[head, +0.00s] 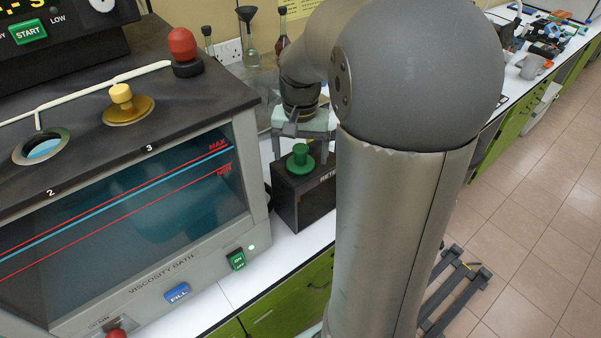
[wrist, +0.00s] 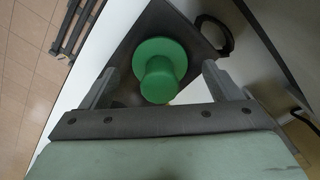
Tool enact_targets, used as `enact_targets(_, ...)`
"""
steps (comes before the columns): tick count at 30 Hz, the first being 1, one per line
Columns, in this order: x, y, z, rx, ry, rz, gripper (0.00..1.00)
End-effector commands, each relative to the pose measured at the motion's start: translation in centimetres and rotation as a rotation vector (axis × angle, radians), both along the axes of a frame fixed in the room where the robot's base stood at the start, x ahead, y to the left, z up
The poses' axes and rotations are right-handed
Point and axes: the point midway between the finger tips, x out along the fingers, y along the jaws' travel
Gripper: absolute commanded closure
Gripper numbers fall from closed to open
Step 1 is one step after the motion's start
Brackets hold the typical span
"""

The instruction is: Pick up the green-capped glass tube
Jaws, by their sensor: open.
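The green-capped glass tube (head: 300,160) stands in a dark box, with only its round green cap and knob showing; the glass is hidden inside. The cap also shows in the wrist view (wrist: 159,67), near the middle. My gripper (head: 300,143) is open just above the cap in the head view. In the wrist view the two fingers of my gripper (wrist: 161,70) lie to either side of the cap, with a gap on each side. I see no contact with it.
The dark box (head: 312,205) stands on the white counter (head: 262,262), right of the viscosity bath (head: 160,262). A red knob (head: 182,44) and a yellow-capped stopper (head: 121,95) rise from the bath's top. Flasks and a funnel (head: 247,15) stand behind.

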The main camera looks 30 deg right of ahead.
Motion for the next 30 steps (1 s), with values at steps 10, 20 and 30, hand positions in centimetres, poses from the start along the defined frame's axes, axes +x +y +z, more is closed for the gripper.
enact_targets(10,0.0,0.0,-1.1,-0.001,-0.002,0.000,0.16)
enact_targets(20,0.0,0.0,-1.1,-0.001,-0.002,0.000,0.82)
enact_targets(30,0.1,0.0,-0.1,-0.002,-0.004,0.000,0.82)
